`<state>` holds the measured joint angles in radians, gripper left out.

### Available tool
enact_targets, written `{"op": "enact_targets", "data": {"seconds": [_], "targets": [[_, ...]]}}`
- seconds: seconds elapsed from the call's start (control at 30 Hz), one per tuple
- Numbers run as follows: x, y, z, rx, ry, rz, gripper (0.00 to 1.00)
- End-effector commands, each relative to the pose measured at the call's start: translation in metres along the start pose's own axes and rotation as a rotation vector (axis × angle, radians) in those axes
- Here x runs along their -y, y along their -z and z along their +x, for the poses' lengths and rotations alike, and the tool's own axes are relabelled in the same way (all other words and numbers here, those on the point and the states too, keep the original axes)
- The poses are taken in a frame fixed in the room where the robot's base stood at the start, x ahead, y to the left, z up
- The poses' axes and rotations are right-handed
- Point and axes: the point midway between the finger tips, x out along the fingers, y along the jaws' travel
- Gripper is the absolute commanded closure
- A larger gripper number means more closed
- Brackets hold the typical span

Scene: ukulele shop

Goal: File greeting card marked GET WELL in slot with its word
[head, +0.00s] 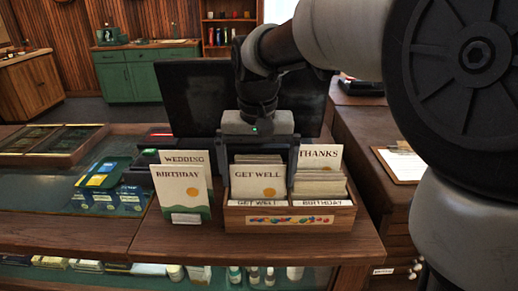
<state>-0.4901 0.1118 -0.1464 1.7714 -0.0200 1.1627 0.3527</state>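A cream card marked GET WELL (258,182) with an orange sun stands upright in the left part of a wooden card box (235,222). Its lower part is hidden behind the box's front label GET WELL (257,204). My gripper (258,165) points down over it, with one dark finger beside each side edge of the card. I cannot tell whether the fingers touch the card. The box's right front label reads BIRTHDAY (322,203). A taller card reading THANKS (321,156) stands at the back right, behind a stack of cards (319,184).
Left of the box, a BIRTHDAY card (181,190) stands in a small holder, with a WEDDING card (184,157) behind it. A dark monitor (195,100) stands behind. A clipboard (402,165) lies on the right counter. The wooden counter's front (250,250) is clear.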

Motion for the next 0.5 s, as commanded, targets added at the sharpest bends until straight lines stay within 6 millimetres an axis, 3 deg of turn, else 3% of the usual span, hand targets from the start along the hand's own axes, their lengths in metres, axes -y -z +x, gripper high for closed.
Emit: {"op": "enact_targets", "data": {"seconds": [0.13,0.27,0.5], "targets": [[0.000,0.000,-0.005,-0.001,0.000,0.000,0.00],[0.000,0.001,-0.022,-0.003,0.001,0.000,0.00],[0.000,0.002,-0.080,-0.005,0.001,0.001,0.00]]}}
